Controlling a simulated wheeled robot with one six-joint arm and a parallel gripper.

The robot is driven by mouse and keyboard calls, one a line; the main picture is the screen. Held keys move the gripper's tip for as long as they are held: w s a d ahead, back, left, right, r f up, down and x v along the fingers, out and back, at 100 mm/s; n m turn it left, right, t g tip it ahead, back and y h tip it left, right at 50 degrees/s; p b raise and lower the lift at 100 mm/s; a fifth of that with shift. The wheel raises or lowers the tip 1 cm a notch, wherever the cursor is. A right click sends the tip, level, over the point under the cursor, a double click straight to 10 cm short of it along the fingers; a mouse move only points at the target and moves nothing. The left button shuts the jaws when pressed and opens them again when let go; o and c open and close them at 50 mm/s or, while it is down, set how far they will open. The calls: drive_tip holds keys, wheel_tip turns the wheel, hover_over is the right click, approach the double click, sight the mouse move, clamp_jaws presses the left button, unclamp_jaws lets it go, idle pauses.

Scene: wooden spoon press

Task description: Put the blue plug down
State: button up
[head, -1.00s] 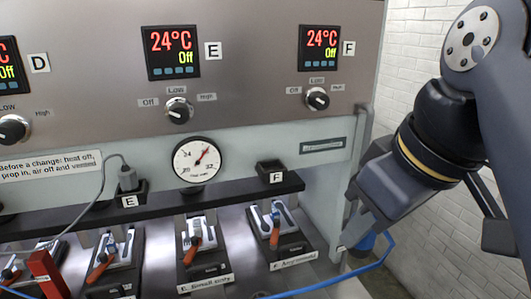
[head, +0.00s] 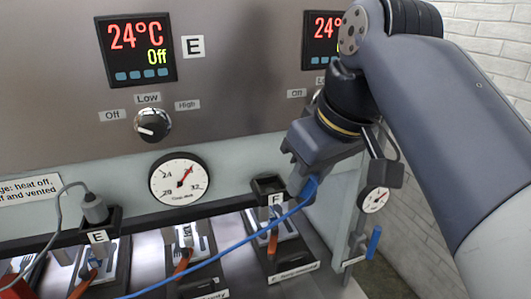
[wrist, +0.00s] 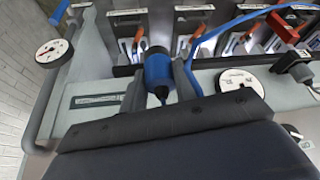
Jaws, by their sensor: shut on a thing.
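My gripper (head: 301,181) is shut on the blue plug (head: 309,190). In the wrist view the plug (wrist: 158,70) sits between the two fingers, with a dark end pointing away from the gripper. A blue cord (head: 245,240) runs from it down to the lower left. In the head view the plug is just right of the black holder marked F (head: 268,186), and the gripper partly covers the plug. I cannot tell whether plug and holder touch.
A grey plug (head: 95,208) stands in the holder marked E (head: 98,237). A round dial (head: 180,179) is left of holder F. Toggle clamps with orange handles (head: 272,243) sit below. A gauge (head: 376,200) and a blue-handled valve (head: 374,243) are at the right.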

drive_tip(key=w+a, duration=0.1)
drive_tip(key=w, duration=0.1)
drive_tip(key=w+a+p, duration=0.1)
drive_tip(key=w+a, duration=0.1)
drive_tip(key=w+a+p, duration=0.1)
drive_tip(key=w, duration=0.2)
drive_tip(key=shift+a+r, duration=0.1)
drive_tip(key=shift+a, duration=0.1)
drive_tip(key=shift+w+a, duration=0.25)
drive_tip(key=shift+w, duration=0.25)
drive_tip(key=shift+f, duration=1.85)
drive_tip(key=o, duration=1.1)
drive_tip(key=shift+f, duration=0.1)
drive_tip(key=shift+c, duration=0.2)
drive_tip(key=shift+r, duration=0.25)
drive_tip(key=v, duration=1.2)
drive_tip(key=shift+p, duration=0.3)
